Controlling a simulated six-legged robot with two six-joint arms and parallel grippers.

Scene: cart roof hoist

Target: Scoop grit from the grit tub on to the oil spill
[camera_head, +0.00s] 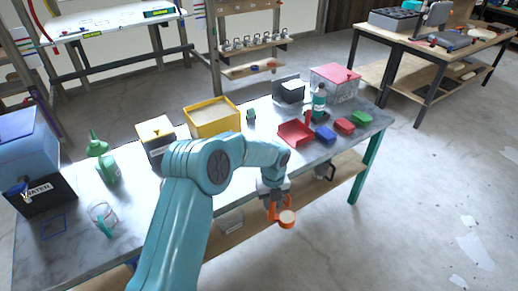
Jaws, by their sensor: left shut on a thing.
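My left gripper (275,199) points down in front of the bench's front edge. It is shut on a small orange scoop (291,224). The scoop's round cup holds something pale tan that looks like grit. The yellow tub (213,134) with tan grit inside stands on the bench, behind my arm. I cannot make out an oil spill in this view. My right gripper is not in view.
The grey bench (232,172) holds a green oil can (107,168), a glass jug (104,215), a white box with a yellow lid (155,137), a red tray (295,132) and a bottle (319,100). Concrete floor (420,200) is open at right.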

